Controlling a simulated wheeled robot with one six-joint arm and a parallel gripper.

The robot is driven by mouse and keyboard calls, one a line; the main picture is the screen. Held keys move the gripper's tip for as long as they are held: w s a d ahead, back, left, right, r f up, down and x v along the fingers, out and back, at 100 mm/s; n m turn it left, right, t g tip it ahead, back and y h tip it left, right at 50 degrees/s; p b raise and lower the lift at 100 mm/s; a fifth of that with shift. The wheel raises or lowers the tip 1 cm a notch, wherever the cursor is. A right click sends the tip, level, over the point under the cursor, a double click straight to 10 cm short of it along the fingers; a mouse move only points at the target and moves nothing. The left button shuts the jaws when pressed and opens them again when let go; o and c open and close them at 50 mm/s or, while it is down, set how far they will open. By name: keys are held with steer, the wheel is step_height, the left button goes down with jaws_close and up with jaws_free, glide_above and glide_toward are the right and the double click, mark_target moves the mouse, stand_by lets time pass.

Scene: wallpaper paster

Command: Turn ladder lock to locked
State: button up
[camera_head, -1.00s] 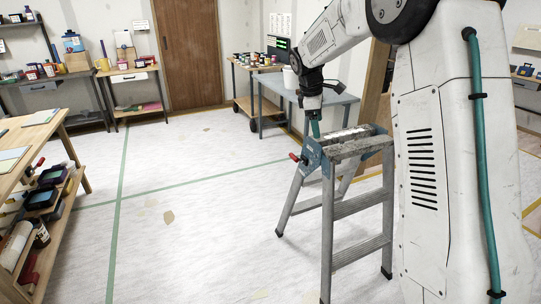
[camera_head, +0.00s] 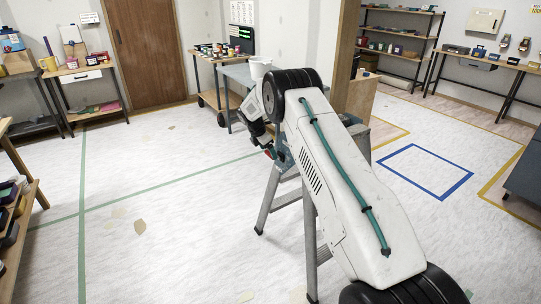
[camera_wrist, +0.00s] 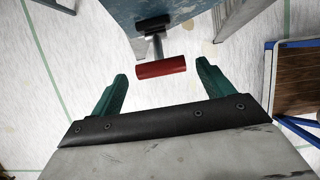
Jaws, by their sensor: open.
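The ladder lock is a red handle (camera_wrist: 161,67) on a dark metal stem at the ladder's blue-grey hinge plate (camera_wrist: 150,12). In the wrist view the red handle lies crosswise just beyond and between the green fingertips. My gripper (camera_wrist: 162,82) is open, with a finger on each side of the handle and nothing held. In the head view the red handle shows as a small spot (camera_head: 268,152) near my wrist. The grey step ladder (camera_head: 309,235) stands on the floor, largely hidden behind my arm.
A blue-grey table with a white bucket (camera_head: 260,68) stands behind the ladder. A wooden post (camera_head: 343,50) rises behind my arm. A shelf rack (camera_head: 17,215) is at the left edge. The floor left of the ladder and the blue taped square (camera_head: 424,171) are clear.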

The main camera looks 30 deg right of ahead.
steer(key=shift+x, duration=1.85)
